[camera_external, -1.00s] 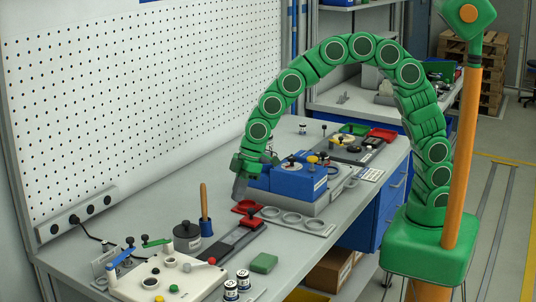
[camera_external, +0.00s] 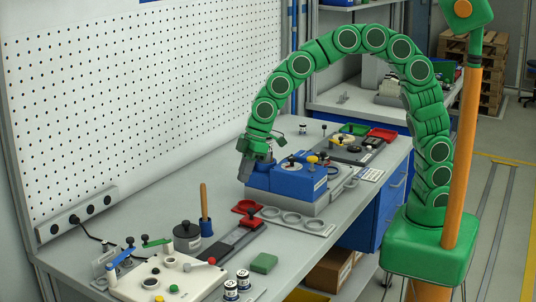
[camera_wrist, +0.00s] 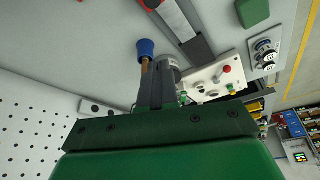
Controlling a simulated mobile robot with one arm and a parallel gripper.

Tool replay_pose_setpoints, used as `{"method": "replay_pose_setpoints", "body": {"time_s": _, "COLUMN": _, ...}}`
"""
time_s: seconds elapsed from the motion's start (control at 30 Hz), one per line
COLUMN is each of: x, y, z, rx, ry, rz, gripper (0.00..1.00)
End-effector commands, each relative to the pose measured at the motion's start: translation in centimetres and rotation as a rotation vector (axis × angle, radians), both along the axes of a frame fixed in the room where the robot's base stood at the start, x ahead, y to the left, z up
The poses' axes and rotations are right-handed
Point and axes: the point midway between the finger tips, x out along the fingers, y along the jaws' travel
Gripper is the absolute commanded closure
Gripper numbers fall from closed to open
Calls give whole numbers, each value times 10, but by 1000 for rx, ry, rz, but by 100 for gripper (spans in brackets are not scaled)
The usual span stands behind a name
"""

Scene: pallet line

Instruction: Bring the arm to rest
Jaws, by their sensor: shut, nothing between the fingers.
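My green segmented arm arches over the bench, and my gripper (camera_external: 244,172) points down at its end. The gripper is shut and empty, above the bench beside the left end of the blue box-shaped unit (camera_external: 292,180). I cannot tell the exact gap between them. In the wrist view the grey fingers of my gripper (camera_wrist: 158,78) are together, with no object between them.
A pegboard (camera_external: 140,100) lines the left. A grey plate with round openings (camera_external: 292,218) lies before the blue unit.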

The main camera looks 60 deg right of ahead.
Motion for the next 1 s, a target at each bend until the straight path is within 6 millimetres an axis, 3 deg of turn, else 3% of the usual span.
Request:
{"method": "replay_pose_setpoints", "body": {"time_s": 0.17, "x": -11, "y": -30, "z": 9, "rx": -17, "ry": 26, "rz": -52, "gripper": 100}}
{"method": "replay_pose_setpoints", "body": {"time_s": 0.37, "x": -38, "y": -90, "z": 25, "rx": -51, "ry": 82, "rz": -171, "gripper": 100}}
{"method": "replay_pose_setpoints", "body": {"time_s": 0.67, "x": -94, "y": -178, "z": 39, "rx": -115, "ry": 174, "rz": -371, "gripper": 100}}
{"method": "replay_pose_setpoints", "body": {"time_s": 1.0, "x": -174, "y": -263, "z": 46, "rx": -184, "ry": 278, "rz": -622, "gripper": 100}}
